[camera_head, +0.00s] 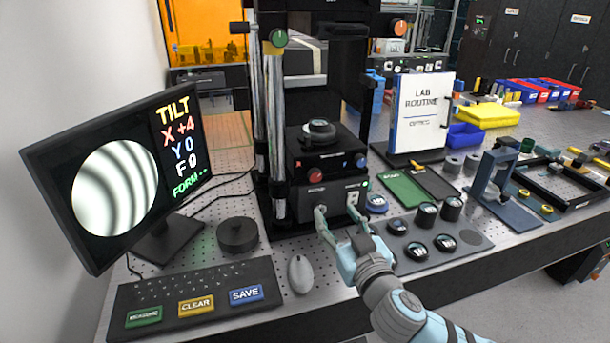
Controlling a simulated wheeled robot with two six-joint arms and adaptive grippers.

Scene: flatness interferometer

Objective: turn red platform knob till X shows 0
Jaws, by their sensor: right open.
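The red platform knob (315,176) sits on the left of the front face of the black interferometer platform (336,164). A blue knob (361,160) sits on its right. The monitor (118,190) shows curved dark and light fringes and reads TILT, X +4, Y 0, F 0, FORM --. My right gripper (338,215) is open, its fingers pointing at the instrument's lower front, below the red knob and apart from it. A small grey knob lies near its left fingertip; whether they touch is unclear. My left gripper is not in view.
A mouse (300,274), a black round puck (237,235) and a keyboard (160,290) with MEASURE, CLEAR and SAVE keys lie left of my right arm. A grey mat (475,237) with several round optics lies to its right. The instrument's vertical column (275,130) stands left of the platform.

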